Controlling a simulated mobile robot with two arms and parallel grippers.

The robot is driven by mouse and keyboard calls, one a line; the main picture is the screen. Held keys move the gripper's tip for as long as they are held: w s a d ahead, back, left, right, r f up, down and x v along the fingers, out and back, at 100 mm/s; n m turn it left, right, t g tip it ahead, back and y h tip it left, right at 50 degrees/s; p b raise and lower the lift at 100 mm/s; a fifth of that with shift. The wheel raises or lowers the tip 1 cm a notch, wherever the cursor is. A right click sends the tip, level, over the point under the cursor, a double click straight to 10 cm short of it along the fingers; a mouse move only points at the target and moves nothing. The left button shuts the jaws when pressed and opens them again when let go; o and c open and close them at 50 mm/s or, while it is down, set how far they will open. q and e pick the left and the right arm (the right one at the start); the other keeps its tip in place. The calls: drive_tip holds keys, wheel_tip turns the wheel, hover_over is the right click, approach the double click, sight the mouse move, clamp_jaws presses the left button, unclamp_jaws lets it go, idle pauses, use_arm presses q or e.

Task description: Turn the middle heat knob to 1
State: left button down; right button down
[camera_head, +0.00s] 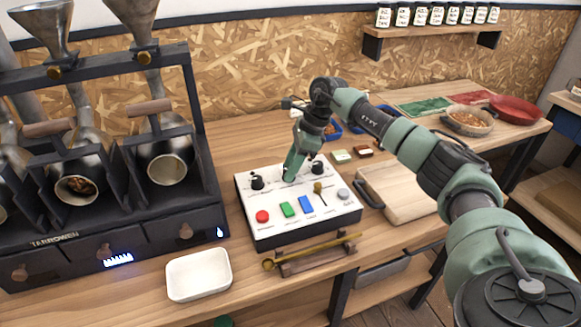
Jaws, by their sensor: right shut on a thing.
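The white control panel (330,209) sits on the wooden counter. A black knob (257,182) stands at its left and another black knob (317,167) at its right. My right gripper (289,176) points down onto the panel between these two knobs. It is shut on the middle heat knob, which is mostly hidden by the fingers. The knob's pointer and the numbers around it cannot be read. My left gripper is not in view.
The panel also carries a red button (263,216), green and blue switches and a small lever. A brass tool on a wooden rack (318,259) lies in front, with a white tray (198,275) to the left. A roaster (100,235) fills the left side. A wooden board (405,195) lies right of the panel.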

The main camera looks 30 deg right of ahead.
drive_tip(key=c, duration=1.1)
unclamp_jaws()
drive_tip(key=shift+o, duration=0.2)
drive_tip(key=shift+r, duration=0.1)
drive_tip(key=v, duration=0.7)
drive_tip(key=shift+d+r+b, duration=0.15)
drive_tip(key=shift+r+b, duration=0.1)
drive_tip(key=shift+b, duration=0.15)
drive_tip(key=shift+r, duration=0.1)
